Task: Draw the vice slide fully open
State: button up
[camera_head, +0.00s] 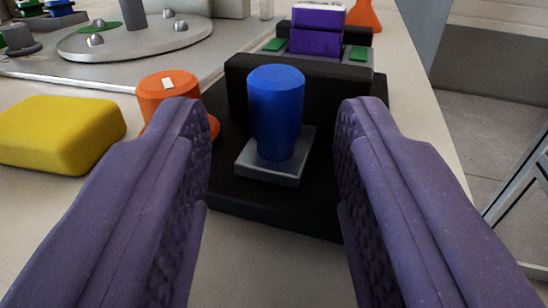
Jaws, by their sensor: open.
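The vice (240,80) is a black block body in the middle of the view. A blue cylindrical knob (276,110) stands upright on a grey square plate (262,170) at its near side; this looks like the slide and its handle. My gripper (272,125) has two purple ridged fingers, spread wide. The blue knob shows between the fingertips, with clear gaps on both sides. No finger appears to touch it. A purple block (315,42) with a white top sits behind the black body, between green pads (275,44).
An orange cylinder (165,90) with a white patch stands just left, partly behind the left finger. A yellow block (60,135) lies farther left. A grey round plate (135,40) with knobs is at the back left. An orange cone (363,16) stands behind. The table's right edge is close.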

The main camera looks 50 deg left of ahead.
jog(key=p+v, duration=0.2)
jog(key=v, duration=0.5)
jog(key=shift+s+d+p, duration=0.25)
jog(key=shift+d+p, duration=0.05)
jog(key=shift+w, duration=0.1)
